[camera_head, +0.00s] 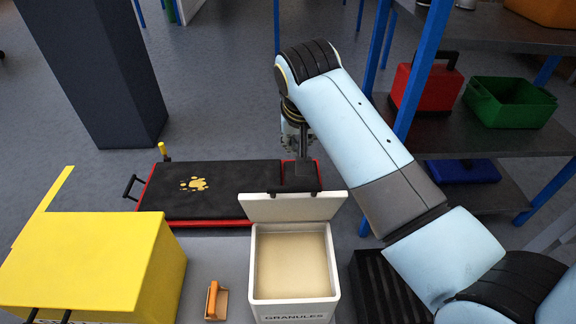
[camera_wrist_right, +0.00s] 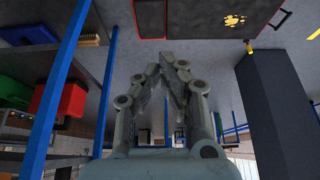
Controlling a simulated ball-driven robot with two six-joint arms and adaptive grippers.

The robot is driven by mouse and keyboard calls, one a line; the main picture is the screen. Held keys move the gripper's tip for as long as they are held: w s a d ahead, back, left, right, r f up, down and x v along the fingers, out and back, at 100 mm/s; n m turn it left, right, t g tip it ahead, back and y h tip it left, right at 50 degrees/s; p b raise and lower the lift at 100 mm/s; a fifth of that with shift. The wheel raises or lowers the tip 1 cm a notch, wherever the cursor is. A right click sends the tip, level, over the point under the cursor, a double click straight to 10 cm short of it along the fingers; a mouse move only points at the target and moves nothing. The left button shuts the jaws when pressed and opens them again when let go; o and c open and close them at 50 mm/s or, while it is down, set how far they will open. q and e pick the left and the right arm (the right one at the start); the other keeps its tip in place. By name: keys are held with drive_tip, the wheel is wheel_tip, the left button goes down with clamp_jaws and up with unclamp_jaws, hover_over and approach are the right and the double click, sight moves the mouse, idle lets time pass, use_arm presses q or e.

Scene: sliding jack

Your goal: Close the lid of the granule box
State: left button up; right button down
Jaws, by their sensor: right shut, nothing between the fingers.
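The white granule box (camera_head: 246,282) stands on the floor at the lower middle of the head view, labelled GRANULES and full of pale granules (camera_head: 292,265). Its lid (camera_head: 292,207) is open and stands tilted up at the far edge of the box. My right gripper (camera_head: 298,138) is beyond the lid and higher in the picture, apart from it, partly covered by my arm. In the right wrist view its fingers (camera_wrist_right: 168,68) are together and empty; the box does not show there. My left gripper is not in view.
A black and red padded board (camera_head: 215,188) lies behind the box, under my right gripper. A yellow box (camera_head: 95,255) stands left, with a small orange-handled brush (camera_head: 212,300) beside the granule box. A blue-framed shelf (camera_head: 420,70) stands right; a dark pillar (camera_head: 100,70) stands back left.

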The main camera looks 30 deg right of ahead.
drive_tip(key=f+b, duration=0.1)
drive_tip(key=f, duration=0.2)
drive_tip(key=f+b, duration=0.1)
drive_tip(key=f, duration=0.2)
drive_tip(key=w+f+b, duration=0.1)
drive_tip(key=f, duration=0.2)
drive_tip(key=shift+d, duration=0.15)
drive_tip(key=shift+s, duration=0.25)
drive_tip(key=shift+f, duration=0.15)
